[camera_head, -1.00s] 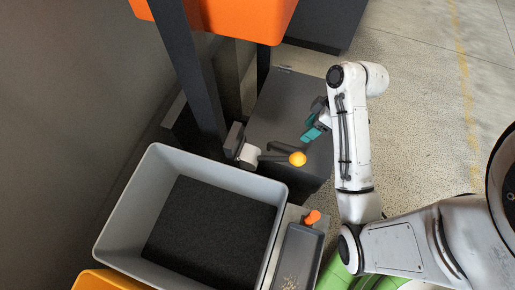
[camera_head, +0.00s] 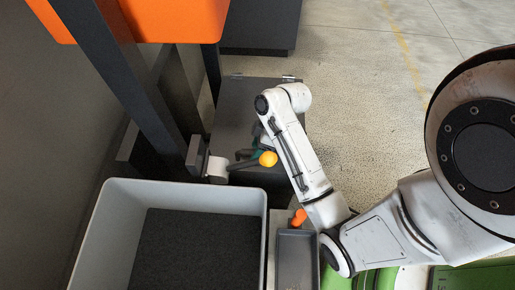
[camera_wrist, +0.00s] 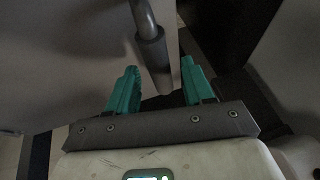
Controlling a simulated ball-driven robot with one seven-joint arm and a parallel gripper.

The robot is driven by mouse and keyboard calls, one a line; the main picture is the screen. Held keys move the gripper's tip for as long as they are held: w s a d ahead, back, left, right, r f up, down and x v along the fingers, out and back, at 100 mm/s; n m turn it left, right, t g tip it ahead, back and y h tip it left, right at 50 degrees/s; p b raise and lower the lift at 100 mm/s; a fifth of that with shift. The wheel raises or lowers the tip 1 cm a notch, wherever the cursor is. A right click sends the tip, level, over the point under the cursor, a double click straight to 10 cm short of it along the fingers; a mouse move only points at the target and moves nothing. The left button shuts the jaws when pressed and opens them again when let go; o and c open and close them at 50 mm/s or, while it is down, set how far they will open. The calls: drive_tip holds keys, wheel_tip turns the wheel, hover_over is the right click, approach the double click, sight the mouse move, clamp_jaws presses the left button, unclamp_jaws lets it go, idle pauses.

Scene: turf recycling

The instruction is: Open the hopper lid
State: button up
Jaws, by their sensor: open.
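A dark grey cabinet (camera_head: 236,105) with a flat top and small hinge-like fittings at its far edge stands in the middle of the head view; its top seems to be the hopper lid. My gripper (camera_wrist: 160,68) has its teal fingers open in the wrist view. A grey bar handle (camera_wrist: 152,45) with a thicker sleeve reaches in from the top, and its end lies between the fingers, with gaps on both sides. Whether anything touches is unclear. In the head view my gripper (camera_head: 258,150) is mostly hidden behind my arm, just behind the yellow ball knob.
A lever with a yellow ball knob (camera_head: 268,159) juts out from a white pivot (camera_head: 217,168). A large grey bin (camera_head: 110,235) with a dark bottom stands in front. A narrow tray (camera_head: 297,262) and an orange knob (camera_head: 299,217) are beside it. Open floor lies to the right.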

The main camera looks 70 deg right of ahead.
drive_tip(key=shift+c, duration=0.5)
clamp_jaws()
